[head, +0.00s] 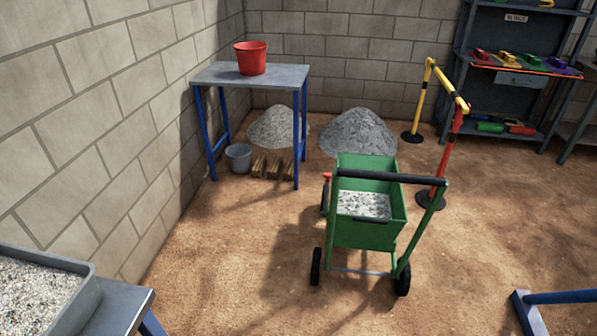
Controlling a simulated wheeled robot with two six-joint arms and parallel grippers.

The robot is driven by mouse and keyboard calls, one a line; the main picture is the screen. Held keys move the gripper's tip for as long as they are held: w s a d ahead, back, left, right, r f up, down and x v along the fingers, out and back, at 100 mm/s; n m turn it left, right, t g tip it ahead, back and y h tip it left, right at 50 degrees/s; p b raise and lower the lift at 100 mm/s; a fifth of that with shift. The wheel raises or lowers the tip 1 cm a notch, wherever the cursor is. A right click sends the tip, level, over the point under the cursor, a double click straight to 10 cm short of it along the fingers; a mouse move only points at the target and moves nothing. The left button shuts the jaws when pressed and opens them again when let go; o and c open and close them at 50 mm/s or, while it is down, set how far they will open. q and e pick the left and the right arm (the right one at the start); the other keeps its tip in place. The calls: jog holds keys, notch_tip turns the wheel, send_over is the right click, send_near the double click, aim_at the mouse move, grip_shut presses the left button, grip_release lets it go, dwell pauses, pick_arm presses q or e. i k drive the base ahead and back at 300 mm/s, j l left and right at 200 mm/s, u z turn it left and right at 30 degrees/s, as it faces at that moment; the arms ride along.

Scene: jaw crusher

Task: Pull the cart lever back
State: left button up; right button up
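A green cart (371,236) with black wheels stands on the dirt floor right of centre. Its bin holds grey gravel (364,205). A black push bar (392,178) spans the top of the green handle frame on the near side. A small red tip (327,176) shows at the cart's left side, by the left handle post. It looks like the end of a lever, but its shaft is mostly hidden and its angle cannot be told. Neither of my grippers is in view.
A blue-legged table (225,77) with a red bucket (251,59) stands at the back left. Gravel piles (358,132) lie behind the cart. Yellow and red barrier posts (437,170) stand to its right. A gravel tray (80,297) is at near left. Floor before the cart is clear.

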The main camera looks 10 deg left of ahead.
aim_at(327, 175)
jog(key=j, duration=0.2)
jog(key=i+l+z, duration=0.2)
jog(key=i+j+z, duration=0.2)
jog(key=i+z, duration=0.2)
jog(key=i+j+z, duration=0.25)
jog(key=z, duration=0.2)
jog(key=i+j+z, duration=0.25)
jog(key=j+z, duration=0.15)
jog(key=i+j+z, duration=0.2)
jog(key=j+z, duration=0.25)
jog(key=k+j+z, duration=0.1)
jog(key=j+z, duration=0.25)
jog(key=j, duration=0.2)
jog(key=k+j+z, duration=0.2)
jog(key=j+z, duration=0.2)
jog(key=j, duration=0.15)
jog(key=k+j+z, duration=0.35)
jog(key=j, duration=0.15)
jog(key=k+j+z, duration=0.15)
jog(key=j+z, duration=0.25)
jog(key=k+j+z, duration=0.35)
